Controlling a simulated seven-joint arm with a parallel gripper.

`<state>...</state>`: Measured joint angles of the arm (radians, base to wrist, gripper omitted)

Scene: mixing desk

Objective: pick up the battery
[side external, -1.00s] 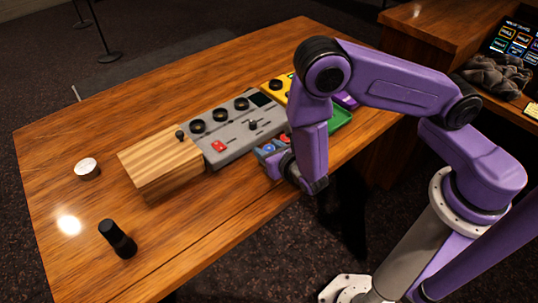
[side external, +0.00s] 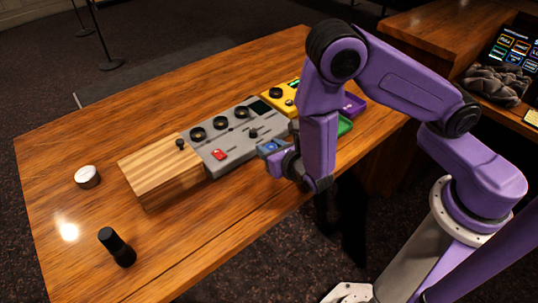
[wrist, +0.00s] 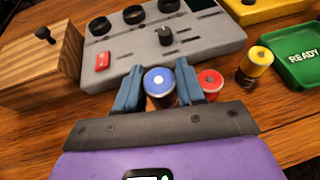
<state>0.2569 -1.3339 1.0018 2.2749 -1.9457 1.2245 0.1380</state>
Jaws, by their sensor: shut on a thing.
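Three battery-like cylinders show in the wrist view: a blue-topped one (wrist: 159,84), a red-topped one (wrist: 210,82) and a yellow one (wrist: 255,64). The blue-topped battery is upright between the blue fingers of my gripper (wrist: 159,80), which is shut on it. The red-topped one stands just right of the right finger, and the yellow one is farther right. In the side external view my gripper (side external: 272,148) is at the front edge of the grey mixing desk, and my wrist hides most of the cylinders. Whether the battery touches the table is hidden.
The grey mixing desk (side external: 229,158) with knobs and a red switch lies behind my gripper. A wooden block (side external: 158,178) is on its left. A green READY tray (wrist: 300,58) and a yellow panel (side external: 277,98) are to the right. A black cylinder (side external: 117,248) and round gauge (side external: 87,176) stand left.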

